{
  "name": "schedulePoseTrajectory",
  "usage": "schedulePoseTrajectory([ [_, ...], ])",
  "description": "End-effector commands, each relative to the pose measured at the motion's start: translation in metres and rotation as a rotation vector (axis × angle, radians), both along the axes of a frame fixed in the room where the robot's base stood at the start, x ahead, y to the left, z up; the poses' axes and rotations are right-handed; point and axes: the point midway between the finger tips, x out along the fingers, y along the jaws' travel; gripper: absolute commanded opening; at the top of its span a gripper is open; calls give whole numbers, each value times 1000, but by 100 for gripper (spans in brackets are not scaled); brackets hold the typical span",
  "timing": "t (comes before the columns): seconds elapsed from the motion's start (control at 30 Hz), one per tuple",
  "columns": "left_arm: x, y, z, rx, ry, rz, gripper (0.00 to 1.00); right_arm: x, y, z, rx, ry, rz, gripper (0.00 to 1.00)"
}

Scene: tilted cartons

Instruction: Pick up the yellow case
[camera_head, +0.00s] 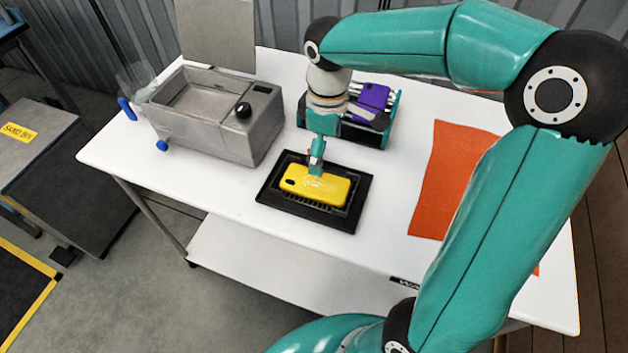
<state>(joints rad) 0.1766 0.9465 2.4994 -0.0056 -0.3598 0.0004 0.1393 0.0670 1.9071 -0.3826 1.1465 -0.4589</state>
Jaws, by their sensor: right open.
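The yellow case (322,187) lies flat on the black tray (350,219) near the middle of the white table. It looks like a phone case with a dark camera opening at its left end. My right gripper (316,170) points down over the far edge of the case, and its tips overlap the case in the picture. I cannot tell whether they touch it. The gripper is open and holds nothing that I can see. The fingertips are small here. My left gripper is not in view.
A grey machine (224,130) with a black knob stands left of the tray. A teal holder (390,130) with a purple case (374,96) stands behind the gripper. An orange mat (440,190) lies to the right, partly behind my arm. The white table (220,192) is bare left of the tray.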

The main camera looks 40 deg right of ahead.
Motion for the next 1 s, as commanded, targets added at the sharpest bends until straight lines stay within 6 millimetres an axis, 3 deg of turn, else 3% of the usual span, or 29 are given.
schedulePoseTrajectory([
  [0.2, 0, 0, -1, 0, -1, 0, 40, 1, 1, -41, 0, 2, 4, 100],
  [0.47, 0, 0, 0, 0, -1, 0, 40, 3, 3, -58, 1, 0, 7, 100],
  [0.8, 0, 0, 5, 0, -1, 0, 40, 4, 5, -101, 1, 2, 8, 100],
  [1.0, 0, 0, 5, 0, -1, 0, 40, 4, 5, -106, 0, -1, 7, 100],
])
